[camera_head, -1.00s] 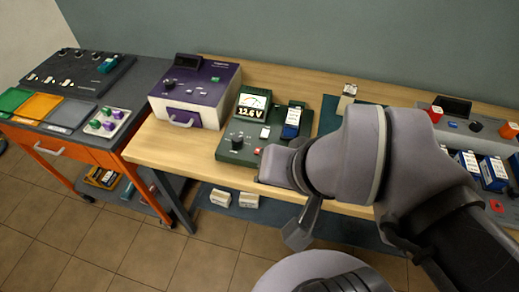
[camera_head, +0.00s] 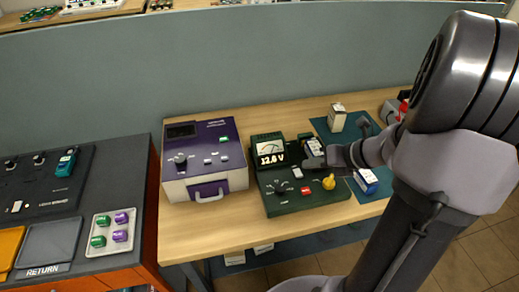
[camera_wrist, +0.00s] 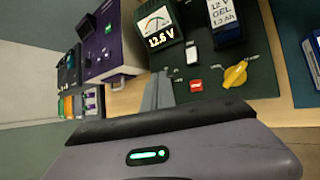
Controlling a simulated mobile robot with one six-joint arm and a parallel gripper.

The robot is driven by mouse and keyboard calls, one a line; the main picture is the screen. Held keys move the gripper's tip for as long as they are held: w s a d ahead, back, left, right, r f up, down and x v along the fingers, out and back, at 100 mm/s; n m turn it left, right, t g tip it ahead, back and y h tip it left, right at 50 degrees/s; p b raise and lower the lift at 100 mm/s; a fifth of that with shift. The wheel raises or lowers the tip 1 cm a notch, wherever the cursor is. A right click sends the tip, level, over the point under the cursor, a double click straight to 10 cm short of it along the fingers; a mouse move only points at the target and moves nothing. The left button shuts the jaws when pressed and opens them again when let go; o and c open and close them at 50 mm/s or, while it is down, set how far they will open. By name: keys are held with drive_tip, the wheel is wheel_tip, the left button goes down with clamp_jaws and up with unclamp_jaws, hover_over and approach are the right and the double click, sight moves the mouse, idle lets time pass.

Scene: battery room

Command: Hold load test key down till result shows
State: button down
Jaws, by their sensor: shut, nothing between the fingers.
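The dark green battery tester (camera_head: 305,204) stands on the wooden bench. The red key (camera_wrist: 196,86) and yellow knob (camera_wrist: 236,74) are clear in the wrist view. A battery marked 12 V GEL (camera_wrist: 225,22) sits at the tester's back right. My gripper (camera_head: 322,161) is shut and empty above the tester; its grey fingers (camera_wrist: 159,90) appear left of the red key. Contact cannot be told.
A purple and white charger box (camera_head: 204,160) stands left of the tester. A teal mat (camera_head: 350,135) with a pale box (camera_head: 337,118) and a blue battery (camera_head: 366,181) lies to the right. A dark cart (camera_head: 110,185) with trays is at the left.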

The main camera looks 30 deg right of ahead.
sight(309, 192)
drive_tip(key=shift+s+d+f+m, duration=0.15)
drive_tip(key=shift+d+f+m, duration=0.2)
drive_tip(key=shift+d+m, duration=0.2)
drive_tip(key=shift+d, duration=0.1)
wheel_tip(309, 192, down, 8)
drive_tip(key=b, duration=0.8)
drive_tip(key=shift+f, duration=0.35)
drive_tip(key=shift+f, duration=0.1)
idle(1.0)
drive_tip(key=shift+f+b, duration=0.35)
